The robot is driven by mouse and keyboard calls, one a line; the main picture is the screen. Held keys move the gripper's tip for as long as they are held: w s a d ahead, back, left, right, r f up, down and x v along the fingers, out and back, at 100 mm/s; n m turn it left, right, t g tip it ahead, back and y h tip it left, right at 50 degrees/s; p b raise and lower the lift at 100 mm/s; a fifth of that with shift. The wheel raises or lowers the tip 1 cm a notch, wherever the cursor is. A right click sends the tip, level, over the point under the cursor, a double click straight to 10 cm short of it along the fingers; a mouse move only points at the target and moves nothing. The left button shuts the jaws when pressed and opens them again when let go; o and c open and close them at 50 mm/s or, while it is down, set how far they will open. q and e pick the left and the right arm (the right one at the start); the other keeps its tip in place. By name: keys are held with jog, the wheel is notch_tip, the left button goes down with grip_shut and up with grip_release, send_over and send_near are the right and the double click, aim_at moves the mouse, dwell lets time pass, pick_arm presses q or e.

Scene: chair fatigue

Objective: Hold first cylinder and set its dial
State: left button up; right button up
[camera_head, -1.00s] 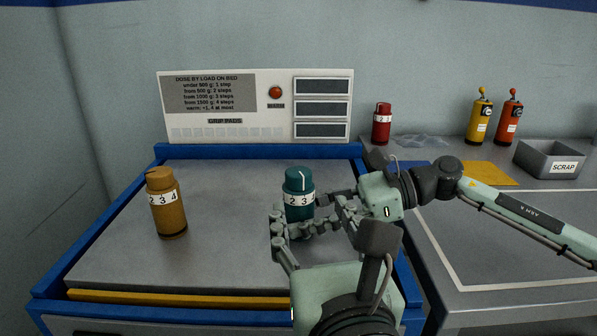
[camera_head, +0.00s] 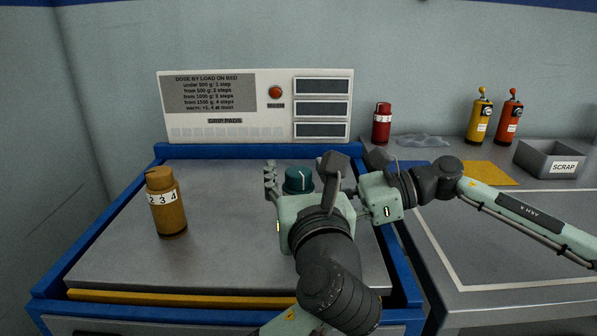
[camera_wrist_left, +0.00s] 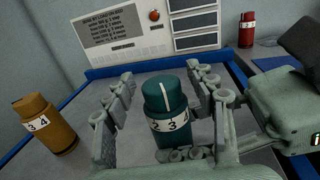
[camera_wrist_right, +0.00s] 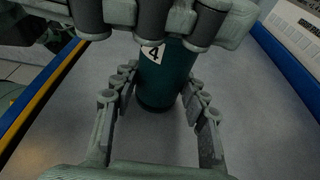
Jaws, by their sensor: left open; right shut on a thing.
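A teal cylinder (camera_head: 298,180) stands upright on the grey bed (camera_head: 110,245). Its cap has a white line, and a band below reads 2, 3, 4 in the left wrist view (camera_wrist_left: 165,100). My left gripper (camera_wrist_left: 161,75) is open, with its fingers either side of the teal cap and a visible gap; its hand hides the cylinder's body in the head view. My right gripper (camera_wrist_right: 158,80) is shut on the teal cylinder's lower body from the right. An ochre cylinder (camera_head: 168,210) with the same kind of band stands on the bed's left.
A panel (camera_head: 225,130) behind lists doses by load; a red lamp (camera_head: 275,93) sits above its WARM label. On the right bench stand a red cylinder (camera_head: 381,125), yellow (camera_head: 479,120) and orange (camera_head: 507,122) bottles, and a grey SCRAP bin (camera_head: 545,160). The bed's left front is clear.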

pick_arm(q)
jog(key=shift+c, duration=0.5)
jog(key=c, duration=1.1)
jog(key=shift+a+m+h, duration=0.1)
jog(key=shift+m+h, duration=0.3)
jog(key=shift+h, duration=0.2)
jog(key=m+h, duration=0.1)
jog(key=h, duration=0.1)
jog(key=m+h, duration=0.2)
jog(key=h, duration=0.1)
jog(key=shift+w+m+h, duration=0.1)
jog(key=shift+m+h, duration=0.2)
jog(key=shift+m+g+h, duration=1.1)
jog(key=shift+m+h, duration=0.6)
jog(key=shift+h, duration=0.8)
jog(key=o, duration=1.2)
